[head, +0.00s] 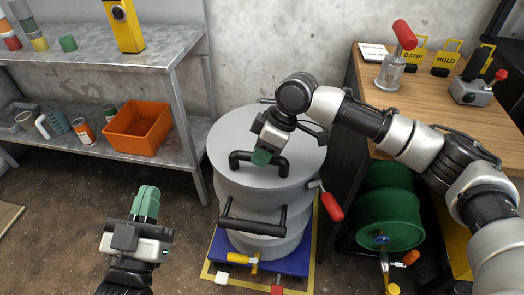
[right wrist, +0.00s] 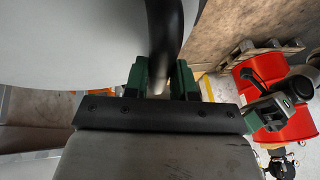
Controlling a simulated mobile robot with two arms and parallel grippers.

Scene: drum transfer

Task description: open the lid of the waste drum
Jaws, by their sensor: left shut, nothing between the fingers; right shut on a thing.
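The grey waste drum (head: 262,243) stands on a blue base. Its round grey lid (head: 237,130) lies over the top; I cannot tell whether it touches the rim all round. My right gripper (head: 261,157) is shut on the black lid handle (head: 243,160). The right wrist view shows the dark handle bar (right wrist: 164,35) between the green fingers (right wrist: 160,78). A lever with a red grip (head: 331,206) points down and outward at the drum's right side. My left gripper (head: 146,202) is shut and empty, left of the drum and apart from it.
A metal shelf (head: 115,48) with an orange bin (head: 138,127) and cups stands at the left. A wooden bench (head: 366,80) with small devices is at the right. A green drum (head: 388,215) lies under it. Floor left of the waste drum is clear.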

